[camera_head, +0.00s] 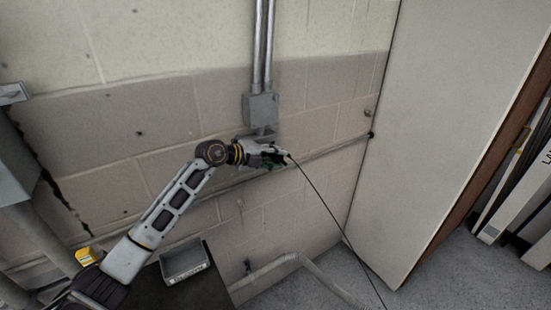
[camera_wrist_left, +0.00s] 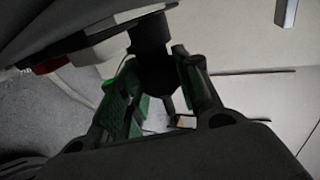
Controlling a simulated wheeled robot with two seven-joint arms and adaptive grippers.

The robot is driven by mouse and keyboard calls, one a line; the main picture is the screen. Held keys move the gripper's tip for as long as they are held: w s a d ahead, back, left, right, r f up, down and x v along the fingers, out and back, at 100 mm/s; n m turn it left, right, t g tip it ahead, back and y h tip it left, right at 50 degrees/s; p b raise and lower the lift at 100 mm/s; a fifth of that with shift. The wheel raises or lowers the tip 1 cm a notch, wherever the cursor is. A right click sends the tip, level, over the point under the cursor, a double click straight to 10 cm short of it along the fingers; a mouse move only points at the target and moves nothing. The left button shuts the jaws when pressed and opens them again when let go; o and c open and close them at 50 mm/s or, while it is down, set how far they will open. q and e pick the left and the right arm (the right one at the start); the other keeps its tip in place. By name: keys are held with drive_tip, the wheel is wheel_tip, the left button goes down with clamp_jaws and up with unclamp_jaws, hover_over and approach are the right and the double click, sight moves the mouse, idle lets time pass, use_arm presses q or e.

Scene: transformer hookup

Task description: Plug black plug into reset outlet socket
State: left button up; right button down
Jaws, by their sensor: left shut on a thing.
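My left gripper (camera_head: 274,158) is at the wall, just below a grey electrical box (camera_head: 262,107). In the left wrist view its green-lined fingers (camera_wrist_left: 160,88) are closed around the black plug (camera_wrist_left: 152,38). A black cable (camera_head: 325,205) runs from the gripper down to the right. In the left wrist view, a pale block with a red part (camera_wrist_left: 47,66) is close beside the plug at the upper left; it may be the outlet. The socket face is hidden, so I cannot tell whether the plug touches it. My right gripper is not in view.
Metal conduits (camera_head: 264,45) rise from the box, and a pipe (camera_head: 320,153) runs along the wall. A tall pale panel (camera_head: 440,130) stands at the right. A grey tray (camera_head: 185,262) sits on a dark surface below my arm.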

sight(282, 162)
use_arm(q)
drive_tip(key=shift+w+a, duration=0.3)
drive_tip(key=shift+w, duration=0.15)
idle(0.3)
drive_tip(key=shift+w+a+r, duration=0.1)
drive_tip(key=shift+r, duration=0.05)
drive_tip(key=o, duration=1)
drive_tip(key=shift+o, duration=0.5)
drive_tip(key=shift+w, duration=0.1)
drive_tip(key=shift+a, duration=0.1)
drive_tip(key=shift+s+d+p, duration=0.5)
drive_tip(key=shift+s+p, duration=0.1)
drive_tip(key=shift+s, duration=0.05)
drive_tip(key=shift+s+d+p, duration=0.5)
drive_tip(key=shift+s+p, duration=0.2)
drive_tip(key=shift+s, duration=0.05)
drive_tip(key=shift+s+d+p, duration=0.5)
drive_tip(key=shift+s+p, duration=0.2)
drive_tip(key=shift+s, duration=0.05)
